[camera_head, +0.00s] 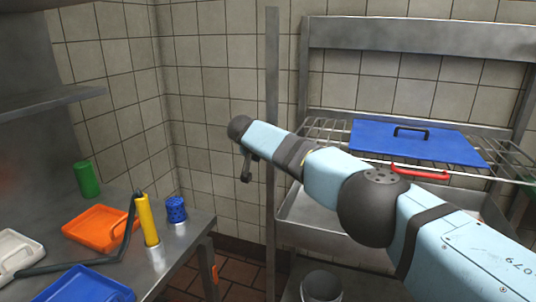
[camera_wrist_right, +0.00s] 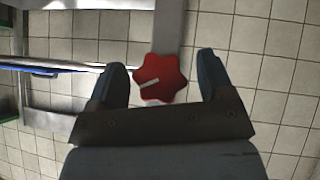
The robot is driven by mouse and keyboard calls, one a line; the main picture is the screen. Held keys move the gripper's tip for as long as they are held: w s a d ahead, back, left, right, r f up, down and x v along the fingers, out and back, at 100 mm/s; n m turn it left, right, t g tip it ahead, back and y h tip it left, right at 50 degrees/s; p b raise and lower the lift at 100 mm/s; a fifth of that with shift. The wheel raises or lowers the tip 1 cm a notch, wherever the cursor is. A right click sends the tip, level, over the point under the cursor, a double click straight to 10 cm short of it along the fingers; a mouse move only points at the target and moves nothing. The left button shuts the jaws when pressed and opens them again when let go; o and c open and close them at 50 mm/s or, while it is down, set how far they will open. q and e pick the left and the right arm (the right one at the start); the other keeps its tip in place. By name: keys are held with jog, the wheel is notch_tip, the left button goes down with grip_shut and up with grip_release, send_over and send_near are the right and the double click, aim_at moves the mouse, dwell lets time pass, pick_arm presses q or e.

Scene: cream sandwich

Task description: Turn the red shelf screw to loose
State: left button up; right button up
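The red shelf screw (camera_wrist_right: 160,78) is a star-shaped knob with a white line running from its middle toward its left edge in the right wrist view. It sits on a grey metal post (camera_wrist_right: 168,30). My right gripper (camera_wrist_right: 161,62) is open, with one dark finger on each side of the knob and a visible gap on both sides. In the head view my right arm reaches leftward to the upright post (camera_head: 272,90), and part of the right gripper (camera_head: 246,168) shows beside it. The screw is hidden there. My left gripper is out of view.
A wire shelf holds a blue lidded tray (camera_head: 418,142) and a red handle (camera_head: 420,172). A metal counter at left holds an orange tray (camera_head: 98,228), a yellow cylinder (camera_head: 148,222), a green can (camera_head: 87,180) and a blue cup (camera_head: 176,209). A bin (camera_head: 322,287) stands below.

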jog(key=shift+r, duration=0.15)
jog(key=shift+s+a+r, duration=0.1)
jog(key=shift+s+r, duration=0.05)
jog(key=shift+r, duration=0.1)
jog(key=p+v, duration=0.2)
jog(key=v, duration=1.1)
jog(key=shift+s, duration=0.2)
jog(key=shift+f, duration=0.25)
